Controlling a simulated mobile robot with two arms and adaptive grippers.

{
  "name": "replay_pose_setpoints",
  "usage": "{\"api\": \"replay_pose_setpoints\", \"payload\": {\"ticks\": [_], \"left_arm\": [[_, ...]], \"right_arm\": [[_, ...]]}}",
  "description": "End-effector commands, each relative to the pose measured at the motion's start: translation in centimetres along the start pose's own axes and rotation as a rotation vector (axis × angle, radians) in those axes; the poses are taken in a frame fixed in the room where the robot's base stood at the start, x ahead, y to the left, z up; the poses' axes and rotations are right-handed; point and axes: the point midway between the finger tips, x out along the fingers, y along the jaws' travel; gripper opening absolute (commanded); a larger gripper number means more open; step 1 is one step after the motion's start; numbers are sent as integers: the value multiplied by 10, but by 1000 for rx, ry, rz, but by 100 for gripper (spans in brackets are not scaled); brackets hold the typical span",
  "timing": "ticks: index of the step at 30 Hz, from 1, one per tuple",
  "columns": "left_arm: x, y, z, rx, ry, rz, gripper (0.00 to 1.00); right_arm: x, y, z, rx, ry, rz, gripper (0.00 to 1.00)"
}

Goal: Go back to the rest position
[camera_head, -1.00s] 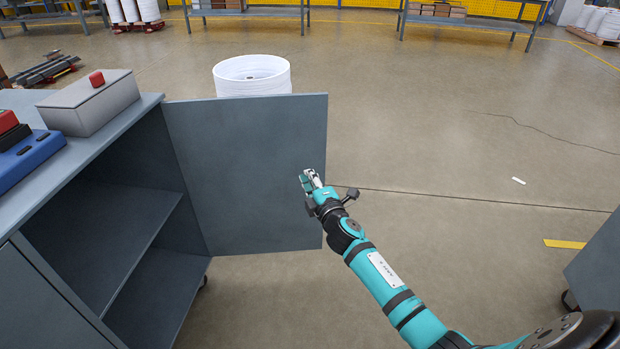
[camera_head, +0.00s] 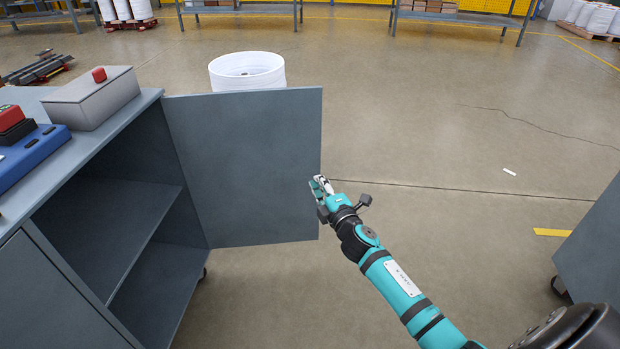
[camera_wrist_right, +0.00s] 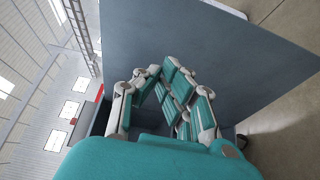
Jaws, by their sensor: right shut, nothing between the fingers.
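My right gripper (camera_head: 320,186) is shut and empty in the head view, just right of the free edge of the open cabinet door (camera_head: 245,165). I cannot tell whether it touches the door. In the right wrist view the gripper's teal fingers (camera_wrist_right: 178,90) are closed together, with the grey door (camera_wrist_right: 215,50) behind them. The cabinet (camera_head: 85,215) stands open at the left, with its shelf in view. My left gripper is not in view.
A grey box with a red button (camera_head: 93,97) and a blue device (camera_head: 25,152) stand on the cabinet top. A white drum (camera_head: 247,72) stands behind the door. Another grey cabinet (camera_head: 595,245) is at the right edge.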

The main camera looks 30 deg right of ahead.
Motion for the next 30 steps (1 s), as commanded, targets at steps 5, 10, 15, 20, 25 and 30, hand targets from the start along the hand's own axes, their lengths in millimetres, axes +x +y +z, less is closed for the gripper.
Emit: {"api": "replay_pose_setpoints", "payload": {"ticks": [5, 10, 15, 20, 25, 30], "left_arm": [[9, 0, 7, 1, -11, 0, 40], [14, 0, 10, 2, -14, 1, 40], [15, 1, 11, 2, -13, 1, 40], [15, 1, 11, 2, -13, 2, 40], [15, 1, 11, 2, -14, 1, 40], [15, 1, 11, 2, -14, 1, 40]], "right_arm": [[-28, 1, 15, -1, 1, 0, 0], [-46, 0, 26, 0, 1, 0, 0], [-53, 1, 29, 0, 1, 1, 0], [-54, -3, 29, 12, -3, -7, 0], [-78, -58, 25, 198, -85, -147, 0], [-144, -160, 5, 534, -274, -433, 0]]}}
